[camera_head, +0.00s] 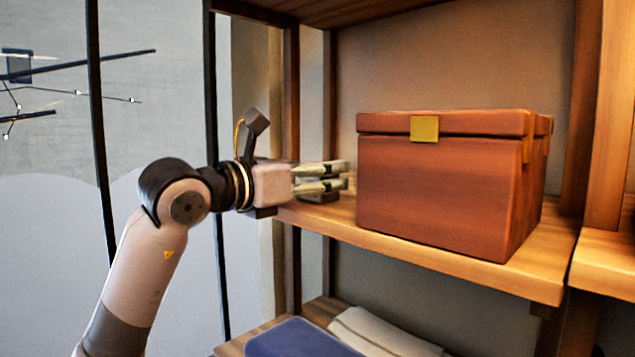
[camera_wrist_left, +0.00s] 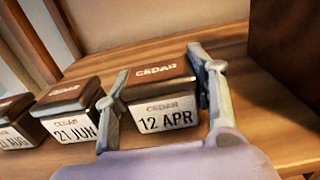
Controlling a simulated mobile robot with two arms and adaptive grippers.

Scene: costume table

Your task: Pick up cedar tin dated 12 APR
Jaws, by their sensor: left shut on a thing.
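The cedar tin dated 12 APR (camera_wrist_left: 160,108) is a small box with a brown lid marked CEDAR and a white date label. It stands on the wooden shelf in the left wrist view. My left gripper (camera_head: 343,175) reaches over the shelf in the head view, and its fingers are shut on this tin, one on each side. In the head view the tin is hard to make out between the fingers. My right gripper is in neither view.
A tin marked 21 JUN (camera_wrist_left: 73,115) stands just left of the held tin. Another tin (camera_wrist_left: 16,122) is cut by the left edge. A large red-brown box (camera_head: 440,185) stands right of my gripper on the shelf (camera_head: 430,257). Folded cloths (camera_head: 300,340) lie below.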

